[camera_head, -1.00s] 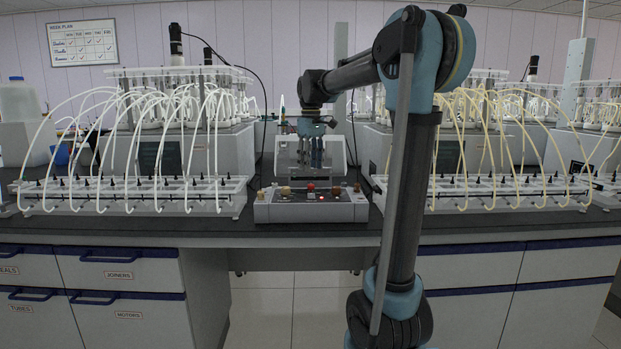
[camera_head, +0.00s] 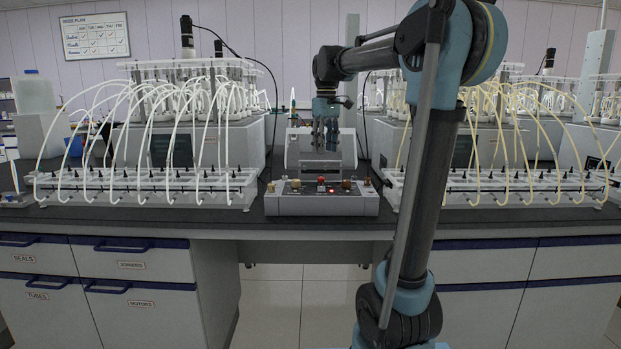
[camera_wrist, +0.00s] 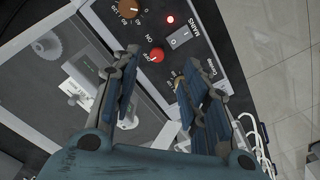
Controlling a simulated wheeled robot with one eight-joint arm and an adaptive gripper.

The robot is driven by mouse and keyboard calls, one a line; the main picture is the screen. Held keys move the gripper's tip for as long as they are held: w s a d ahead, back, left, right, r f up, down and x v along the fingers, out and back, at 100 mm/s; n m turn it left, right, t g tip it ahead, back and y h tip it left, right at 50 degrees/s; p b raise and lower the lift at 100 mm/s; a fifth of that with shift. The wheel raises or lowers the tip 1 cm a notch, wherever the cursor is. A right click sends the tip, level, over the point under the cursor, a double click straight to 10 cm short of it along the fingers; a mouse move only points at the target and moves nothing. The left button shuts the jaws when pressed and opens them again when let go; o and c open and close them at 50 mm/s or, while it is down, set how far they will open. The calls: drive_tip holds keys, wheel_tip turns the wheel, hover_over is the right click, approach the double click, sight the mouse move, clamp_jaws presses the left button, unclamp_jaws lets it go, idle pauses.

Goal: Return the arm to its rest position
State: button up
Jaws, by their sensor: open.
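My gripper (camera_head: 326,133) hangs fingers down above the bench, over the control box with knobs (camera_head: 322,206) in the head view. In the wrist view my gripper (camera_wrist: 166,75) is open, with its fingers apart and nothing between them. The box's front panel (camera_wrist: 205,55) shows past the fingertips, with a red button, a brown knob, a lit red lamp and a rocker switch marked MAINS. My arm is bent, rising from the lower right and reaching left over the bench.
Racks of tubes with white hoses (camera_head: 145,190) stand on the left and with yellowish hoses (camera_head: 500,188) on the right. Grey reactor housings stand behind both. The bench's front edge (camera_head: 150,228) runs above labelled drawers. Open floor (camera_head: 300,300) shows below the gap between cabinets.

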drive_tip(key=s+d+f+m, duration=0.2)
drive_tip(key=s+d+f, duration=0.1)
drive_tip(key=s+f, duration=0.7)
drive_tip(key=s+d+f+m+t, duration=0.1)
drive_tip(key=s+d+f+m, duration=0.2)
drive_tip(key=s+f, duration=0.7)
drive_tip(key=s+d+f+m+t, duration=0.1)
drive_tip(key=s+d+f+m, duration=0.2)
drive_tip(key=s+f, duration=0.7)
drive_tip(key=shift+d+f, duration=0.65)
drive_tip(key=shift+d, duration=0.6)
drive_tip(key=shift+s, duration=0.1)
